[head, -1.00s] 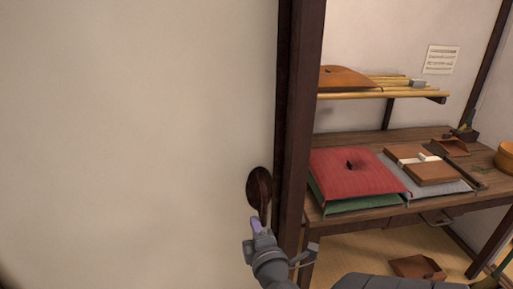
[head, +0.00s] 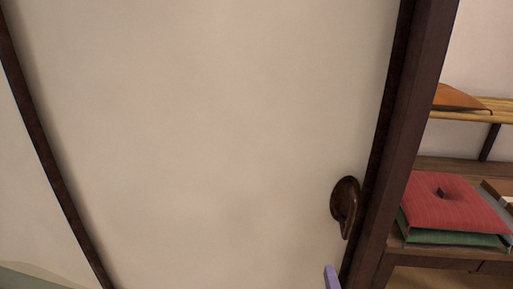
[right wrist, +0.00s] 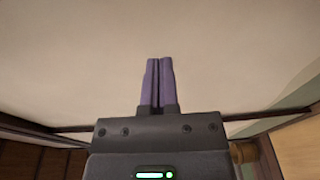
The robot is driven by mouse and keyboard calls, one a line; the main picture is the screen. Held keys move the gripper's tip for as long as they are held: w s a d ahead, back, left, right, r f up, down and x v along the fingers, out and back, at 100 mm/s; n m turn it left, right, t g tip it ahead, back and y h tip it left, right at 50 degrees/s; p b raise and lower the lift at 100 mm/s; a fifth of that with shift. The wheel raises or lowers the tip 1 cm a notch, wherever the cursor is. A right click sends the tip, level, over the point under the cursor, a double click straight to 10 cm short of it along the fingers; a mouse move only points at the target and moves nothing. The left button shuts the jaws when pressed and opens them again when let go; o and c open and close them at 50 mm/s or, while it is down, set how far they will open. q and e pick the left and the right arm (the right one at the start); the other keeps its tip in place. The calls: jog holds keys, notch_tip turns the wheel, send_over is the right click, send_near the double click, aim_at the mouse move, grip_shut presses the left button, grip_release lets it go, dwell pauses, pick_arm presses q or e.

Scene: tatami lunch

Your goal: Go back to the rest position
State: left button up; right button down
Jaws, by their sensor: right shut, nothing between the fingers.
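My right gripper shows in the head view as a purple fingertip (head: 332,277) at the bottom edge, just below the dark oval door pull (head: 345,206). A small gap lies between the fingertip and the pull. In the right wrist view the two purple fingers (right wrist: 159,84) are side by side and shut, with nothing between them, in front of a plain pale surface. The pull sits on the cream sliding panel (head: 220,130), close to its dark right-hand frame. My left gripper is in neither view.
A dark wooden post (head: 417,120) stands right of the panel. Beyond it a red cushion (head: 452,202) lies on a green one (head: 455,239) on a wooden bench, below a shelf (head: 470,116). A second dark frame bar (head: 45,135) runs down the left.

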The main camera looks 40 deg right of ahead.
jog(key=s+a+f+m+g+y, duration=0.1)
jog(key=s+a+f+g+y, duration=0.15)
jog(key=f, duration=0.65)
jog(key=s+a+f+m+g+y, duration=0.1)
jog(key=a+f+g+y, duration=0.2)
jog(key=f, duration=0.6)
jog(key=s+a+f+m+g+y, duration=0.1)
jog(key=a+f+y, duration=0.3)
jog(key=f, duration=0.6)
jog(key=s+a+f+m+g, duration=0.1)
jog(key=s+f, duration=0.4)
jog(key=s, duration=0.5)
jog(key=s+f+m+g+y+p, duration=0.1)
jog(key=s+f+m+g, duration=0.2)
jog(key=s, duration=0.7)
notch_tip(320, 180, down, 2)
jog(key=g, duration=0.3)
jog(key=shift+s+a, duration=0.4)
jog(key=shift+g, duration=0.25)
